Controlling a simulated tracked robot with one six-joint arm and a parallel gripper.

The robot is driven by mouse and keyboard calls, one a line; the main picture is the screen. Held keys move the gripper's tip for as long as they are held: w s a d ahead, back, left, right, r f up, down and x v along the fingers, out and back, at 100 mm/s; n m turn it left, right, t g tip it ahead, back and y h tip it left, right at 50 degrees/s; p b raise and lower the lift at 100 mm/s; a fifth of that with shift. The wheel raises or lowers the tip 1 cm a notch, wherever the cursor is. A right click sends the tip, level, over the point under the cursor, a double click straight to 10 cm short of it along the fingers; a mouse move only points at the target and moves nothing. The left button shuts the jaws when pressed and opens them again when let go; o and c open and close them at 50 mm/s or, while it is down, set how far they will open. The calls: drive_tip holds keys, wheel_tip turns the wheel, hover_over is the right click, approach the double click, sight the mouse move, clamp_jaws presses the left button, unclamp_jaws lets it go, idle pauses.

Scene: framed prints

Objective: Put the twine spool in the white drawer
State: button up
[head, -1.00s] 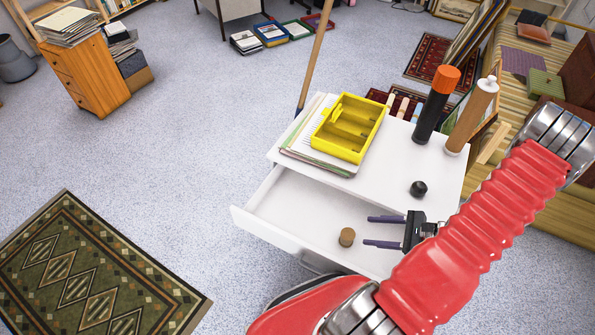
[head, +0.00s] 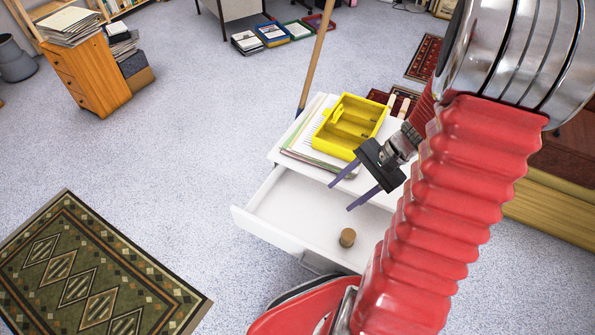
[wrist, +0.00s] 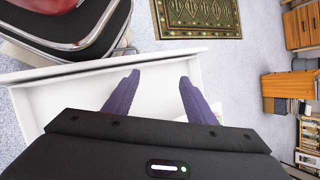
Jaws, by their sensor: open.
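The twine spool (head: 347,237), a small tan-brown cylinder, stands inside the open white drawer (head: 285,205), near its front right part. My gripper (head: 340,197) is open and empty, above the drawer and apart from the spool, with its two purple fingers pointing down-left. In the wrist view, the gripper (wrist: 158,80) shows its fingers spread over the white drawer (wrist: 180,54). I cannot see the spool in the wrist view.
A yellow tray (head: 350,128) sits on papers (head: 298,147) on the white cabinet top, close behind my gripper. A wooden pole (head: 317,55) leans behind the cabinet. My red arm covers the cabinet's right side. A patterned rug (head: 90,275) lies on the open floor at left.

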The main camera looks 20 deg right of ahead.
drive_tip(key=s+a+r+n+t+h, duration=0.1)
drive_tip(key=s+a+r+n+h, duration=0.1)
drive_tip(key=a+r+n, duration=0.4)
drive_tip(key=s+a+r+n+t+h, duration=0.2)
drive_tip(key=a+r+n, duration=0.5)
drive_tip(key=r, duration=0.8)
drive_tip(key=s+a+h, duration=0.1)
drive_tip(key=a+h, duration=0.1)
drive_tip(key=a, duration=0.1)
drive_tip(key=shift+r+n+t+h, duration=0.3)
drive_tip(key=shift+r+h, duration=0.1)
